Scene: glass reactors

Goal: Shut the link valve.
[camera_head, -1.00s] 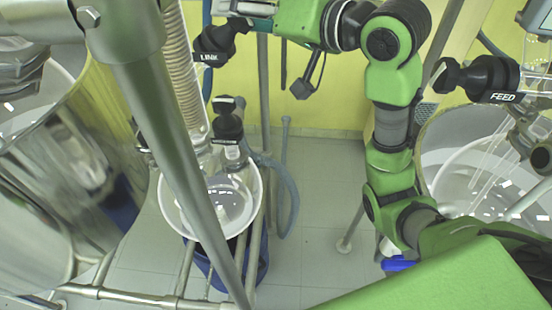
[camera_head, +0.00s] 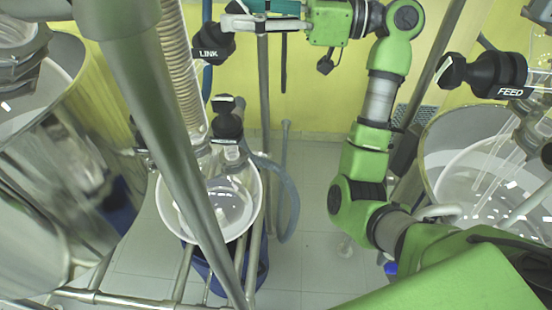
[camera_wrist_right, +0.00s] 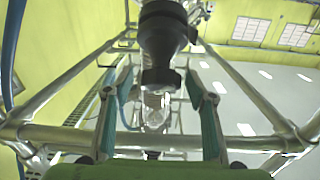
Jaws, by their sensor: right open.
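The link valve (camera_head: 213,45) is black with a white LINK label, at the upper left middle of the head view. My right gripper (camera_head: 236,18) reaches in from the right, with its fingers at the top of this valve and partly covering its handle. In the right wrist view the black valve (camera_wrist_right: 163,35) hangs from the top centre. Its lower end lies between the two spread fingers of my right gripper (camera_wrist_right: 158,78), with a visible gap on both sides. The gripper is open. I cannot tell the handle's angle. My left gripper is not in view.
A slanted steel post (camera_head: 165,120) and a ribbed hose (camera_head: 182,70) stand left of the valve. Another black valve (camera_head: 228,125) is below it, above a round glass vessel (camera_head: 228,205). The FEED valve (camera_head: 485,75) is at the right. Open floor (camera_head: 315,230) lies in the middle.

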